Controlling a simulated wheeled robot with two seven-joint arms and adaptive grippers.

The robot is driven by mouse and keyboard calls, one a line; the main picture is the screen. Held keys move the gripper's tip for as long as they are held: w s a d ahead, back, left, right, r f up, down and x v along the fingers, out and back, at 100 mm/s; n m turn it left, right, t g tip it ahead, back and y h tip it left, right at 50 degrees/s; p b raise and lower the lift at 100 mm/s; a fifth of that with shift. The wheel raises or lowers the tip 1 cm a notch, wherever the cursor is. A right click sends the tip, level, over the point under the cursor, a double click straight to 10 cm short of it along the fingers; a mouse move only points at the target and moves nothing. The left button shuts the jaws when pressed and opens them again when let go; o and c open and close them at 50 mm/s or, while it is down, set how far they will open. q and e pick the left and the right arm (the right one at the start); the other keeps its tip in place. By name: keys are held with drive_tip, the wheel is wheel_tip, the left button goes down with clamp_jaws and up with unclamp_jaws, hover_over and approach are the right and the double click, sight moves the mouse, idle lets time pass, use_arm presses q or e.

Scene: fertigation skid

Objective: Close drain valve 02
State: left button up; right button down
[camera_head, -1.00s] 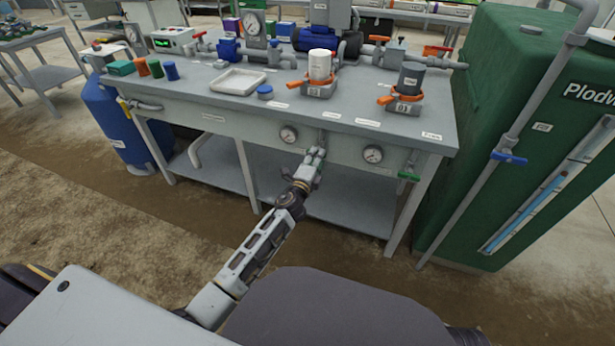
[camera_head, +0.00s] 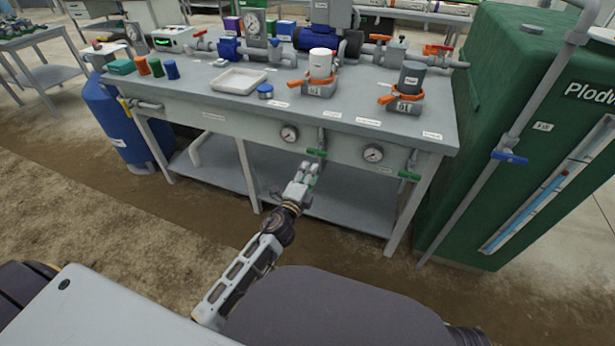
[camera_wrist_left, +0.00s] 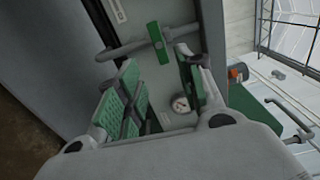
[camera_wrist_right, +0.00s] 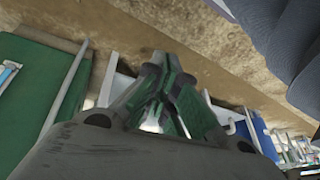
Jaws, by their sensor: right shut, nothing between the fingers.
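A second green handle (camera_head: 409,175) sits under the bench's right end. I cannot read a number on either drain valve. My left gripper (camera_head: 309,171) is open and empty, just short of the left green handle; its parted green pads show in the left wrist view (camera_wrist_left: 157,75). My right gripper (camera_wrist_right: 166,75) shows only in its wrist view, shut and empty.
Two gauges (camera_head: 289,133) (camera_head: 373,153) are on the bench front beside the drain pipes. A lower shelf (camera_head: 345,200) spans the bench legs. A blue tank (camera_head: 112,125) stands left and a green tank (camera_head: 500,110) right. The floor before the bench is clear.

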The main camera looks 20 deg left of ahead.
use_arm(q)
drive_tip(key=shift+s, duration=0.4)
idle(0.4)
